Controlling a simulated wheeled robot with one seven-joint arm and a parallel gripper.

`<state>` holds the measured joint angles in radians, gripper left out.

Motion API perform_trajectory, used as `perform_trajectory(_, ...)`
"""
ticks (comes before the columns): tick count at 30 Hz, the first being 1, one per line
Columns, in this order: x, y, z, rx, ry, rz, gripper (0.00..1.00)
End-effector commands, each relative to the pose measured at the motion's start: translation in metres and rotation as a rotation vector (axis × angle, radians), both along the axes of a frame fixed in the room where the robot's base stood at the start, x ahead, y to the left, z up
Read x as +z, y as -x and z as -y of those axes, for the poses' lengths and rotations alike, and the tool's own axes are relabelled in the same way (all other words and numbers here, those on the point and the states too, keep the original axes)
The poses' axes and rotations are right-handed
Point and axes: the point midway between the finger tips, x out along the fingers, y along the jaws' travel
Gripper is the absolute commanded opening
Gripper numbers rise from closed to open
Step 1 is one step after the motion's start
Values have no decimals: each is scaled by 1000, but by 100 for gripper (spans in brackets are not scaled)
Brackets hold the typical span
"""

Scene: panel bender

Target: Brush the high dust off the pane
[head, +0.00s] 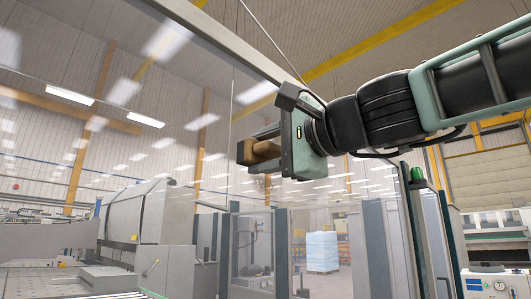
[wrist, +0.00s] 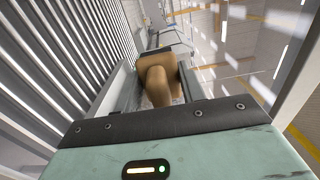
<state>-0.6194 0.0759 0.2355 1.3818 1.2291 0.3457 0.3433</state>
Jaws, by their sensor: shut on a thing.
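My gripper (head: 256,145) is raised high in the head view, in front of the glass pane (head: 165,105) and below its slanting grey top rail. It is shut on a tan wooden brush (head: 266,149), held by its handle between the two dark fingers. In the wrist view the brush (wrist: 158,85) lies between the fingers, with its wide block at the far end. The bristles are mostly hidden, and I cannot tell whether they touch the pane. The pane shows bright reflections. I cannot pick out the dust on it.
A large grey machine (head: 165,215) stands at the left behind the glass. Grey posts and guard panels (head: 375,250) fill the lower middle. A wrapped pale stack (head: 322,251) stands farther back. A green lamp (head: 416,174) tops a post at the right, near my arm.

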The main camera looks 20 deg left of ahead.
Motion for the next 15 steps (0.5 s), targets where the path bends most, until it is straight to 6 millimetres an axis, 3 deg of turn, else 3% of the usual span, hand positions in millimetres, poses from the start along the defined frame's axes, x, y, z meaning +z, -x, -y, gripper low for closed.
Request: perform_trajectory(15, -1, -31, 15, -3, -1, 0, 22)
